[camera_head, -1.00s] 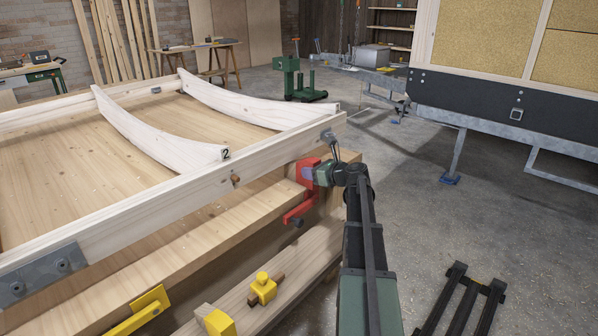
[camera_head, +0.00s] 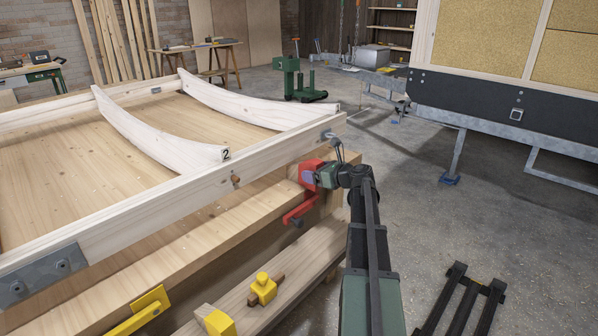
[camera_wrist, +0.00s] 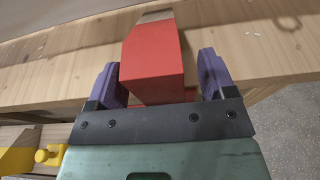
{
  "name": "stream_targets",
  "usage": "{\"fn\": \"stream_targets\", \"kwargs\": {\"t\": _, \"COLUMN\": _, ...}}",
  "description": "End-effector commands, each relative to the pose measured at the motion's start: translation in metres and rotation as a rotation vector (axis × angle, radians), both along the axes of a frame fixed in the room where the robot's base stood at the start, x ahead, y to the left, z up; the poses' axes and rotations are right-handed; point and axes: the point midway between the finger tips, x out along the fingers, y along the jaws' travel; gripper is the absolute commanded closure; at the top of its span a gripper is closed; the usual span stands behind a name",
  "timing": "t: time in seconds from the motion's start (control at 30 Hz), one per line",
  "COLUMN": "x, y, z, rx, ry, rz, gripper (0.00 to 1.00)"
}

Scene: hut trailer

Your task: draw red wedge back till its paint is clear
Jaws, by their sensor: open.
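The red wedge (camera_wrist: 152,60) is a red block in the wrist view, with a bare grey-brown patch at its far end, resting against the pale timber beam. In the head view the red piece (camera_head: 308,174) sits at the beam's right end, with a red part hanging below it. My gripper (camera_wrist: 160,75) has its two purple fingers on either side of the block, with a visible gap at each side. It is open. In the head view my gripper (camera_head: 318,176) is at the red piece and partly covers it.
A pale timber frame (camera_head: 200,187) with curved ribs lies above the beam. Yellow wedge pieces (camera_head: 263,289) sit on the lower timber at the front. A black stand (camera_head: 465,300) is on the floor at lower right. Open concrete floor lies to the right.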

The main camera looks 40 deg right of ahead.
Motion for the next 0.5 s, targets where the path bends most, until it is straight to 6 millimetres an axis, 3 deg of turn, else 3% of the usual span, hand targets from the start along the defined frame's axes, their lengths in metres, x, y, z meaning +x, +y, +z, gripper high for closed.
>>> {"fn": "stream_targets", "kwargs": {"t": 0.5, "x": -0.049, "y": -0.011, "z": 0.024, "rx": 0.001, "ry": 0.0, "rz": -0.001, "gripper": 0.23}}
